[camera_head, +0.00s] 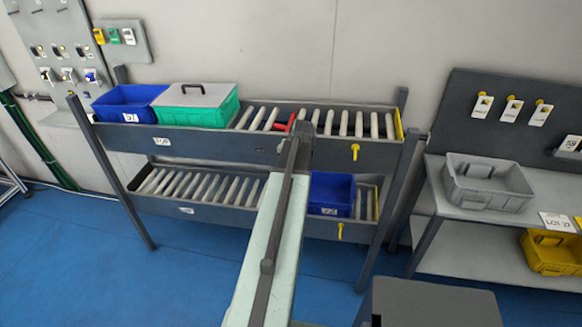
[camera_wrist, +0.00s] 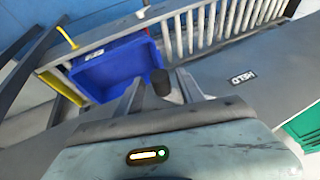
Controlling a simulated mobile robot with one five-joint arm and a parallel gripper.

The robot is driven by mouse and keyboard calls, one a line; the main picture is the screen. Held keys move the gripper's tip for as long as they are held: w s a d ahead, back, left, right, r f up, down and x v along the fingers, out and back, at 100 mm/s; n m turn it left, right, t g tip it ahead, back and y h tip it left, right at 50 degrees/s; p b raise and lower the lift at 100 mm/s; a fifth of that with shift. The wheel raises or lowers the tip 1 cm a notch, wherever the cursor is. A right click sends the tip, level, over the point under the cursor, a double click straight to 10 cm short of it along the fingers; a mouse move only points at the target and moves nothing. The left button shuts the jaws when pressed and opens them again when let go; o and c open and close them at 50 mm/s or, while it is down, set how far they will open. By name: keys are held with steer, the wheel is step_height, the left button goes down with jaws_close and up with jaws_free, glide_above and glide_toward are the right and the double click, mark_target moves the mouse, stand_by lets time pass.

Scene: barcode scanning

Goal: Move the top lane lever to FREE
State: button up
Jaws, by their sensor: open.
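The rack's top lane (camera_head: 215,150) carries a TOP label at its left. My gripper (camera_head: 299,140) is over the front rail of this lane, right of the middle, and hides part of it. In the wrist view my gripper (camera_wrist: 161,92) is open, with a dark cylindrical knob (camera_wrist: 158,79) between its fingers, apparently the lever's handle. Whether a finger touches it I cannot tell. A HELD label (camera_wrist: 238,78) sits on the grey rail beside it. A red piece (camera_head: 286,123) stands among the top rollers by my gripper.
A blue bin (camera_head: 129,101) and a lidded green box (camera_head: 196,104) stand left on the top lane. Another blue bin (camera_head: 331,193) is in the lower lane. Yellow pieces (camera_head: 355,151) hang at the right. A shelf with a grey bin (camera_head: 487,183) stands right.

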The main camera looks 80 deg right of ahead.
steer(key=p+v, duration=0.5)
steer(key=v, duration=0.2)
steer(key=shift+p, duration=0.3)
